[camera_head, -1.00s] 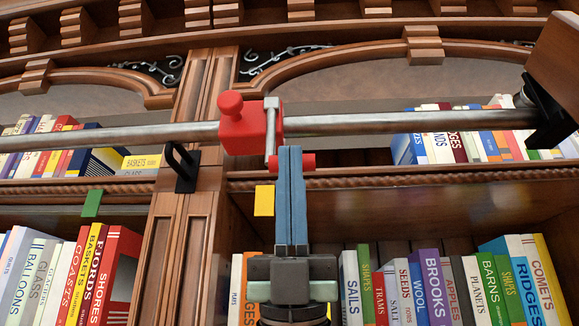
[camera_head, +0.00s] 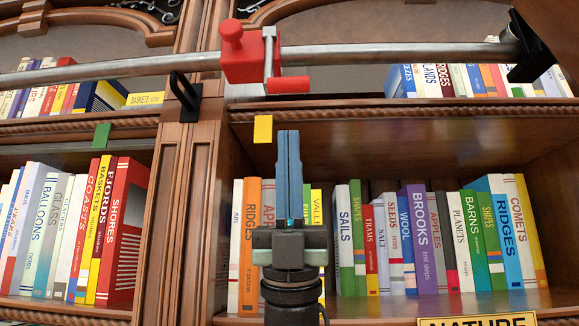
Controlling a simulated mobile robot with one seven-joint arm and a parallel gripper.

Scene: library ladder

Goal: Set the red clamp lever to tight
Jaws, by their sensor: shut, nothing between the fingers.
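The red clamp (camera_head: 240,64) sits around the metal rail (camera_head: 385,54) in the upper middle of the head view, with a red round knob at its upper left. Its lever has a grey arm (camera_head: 268,52) hanging down across the clamp's right side and a red handle (camera_head: 289,85) pointing right from the arm's lower end. My gripper (camera_head: 288,134) points up with its blue fingers together and empty. Its tips are below the red handle in the picture, with a visible gap between them.
A yellow tag (camera_head: 262,129) is on the shelf edge below the clamp, and a green tag (camera_head: 102,136) is farther left. A black hook (camera_head: 185,92) is on the wooden post. Books (camera_head: 425,240) fill the shelf behind my gripper. A dark bracket (camera_head: 525,50) holds the rail at right.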

